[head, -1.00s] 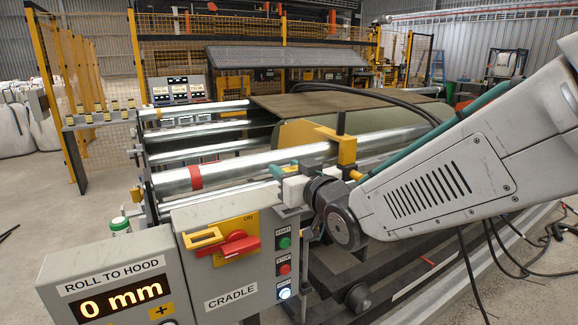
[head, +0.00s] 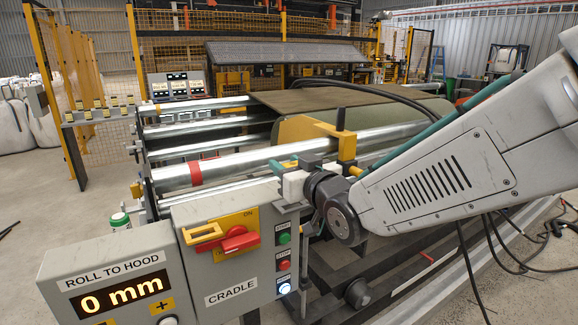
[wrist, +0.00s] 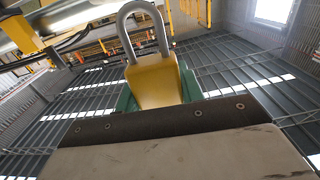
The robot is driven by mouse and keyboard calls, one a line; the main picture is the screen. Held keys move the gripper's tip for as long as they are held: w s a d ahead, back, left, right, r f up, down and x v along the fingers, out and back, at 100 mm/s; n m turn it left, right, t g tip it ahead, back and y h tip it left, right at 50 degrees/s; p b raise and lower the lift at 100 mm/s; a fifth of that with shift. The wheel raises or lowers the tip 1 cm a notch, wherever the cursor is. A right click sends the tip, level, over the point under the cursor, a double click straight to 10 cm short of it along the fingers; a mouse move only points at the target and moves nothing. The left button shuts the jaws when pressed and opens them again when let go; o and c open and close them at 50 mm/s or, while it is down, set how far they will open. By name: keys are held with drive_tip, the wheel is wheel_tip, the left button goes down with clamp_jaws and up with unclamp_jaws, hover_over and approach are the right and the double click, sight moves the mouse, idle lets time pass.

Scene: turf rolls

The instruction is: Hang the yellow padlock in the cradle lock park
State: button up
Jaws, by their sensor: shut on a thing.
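The yellow padlock (wrist: 155,83) is between the teal fingers of my gripper (wrist: 158,92) in the wrist view, with its grey shackle upward. In the head view my gripper (head: 276,170) is shut in front of the silver rollers, above the right end of the cradle box; the padlock cannot be made out there. I cannot tell which part is the lock park.
The buttons (head: 284,265) are close below my gripper. A yellow clamp (head: 347,148) stands at the roller just behind it. The roll to hood display (head: 117,290) is at the lower left. Cables lie on the floor at right.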

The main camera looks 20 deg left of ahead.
drive_tip(key=shift+f, duration=2.55)
drive_tip(key=o, duration=1.1)
drive_tip(key=v, duration=0.7)
drive_tip(key=shift+s+d, duration=0.25)
drive_tip(key=shift+d, duration=0.05)
drive_tip(key=shift+f, duration=0.1)
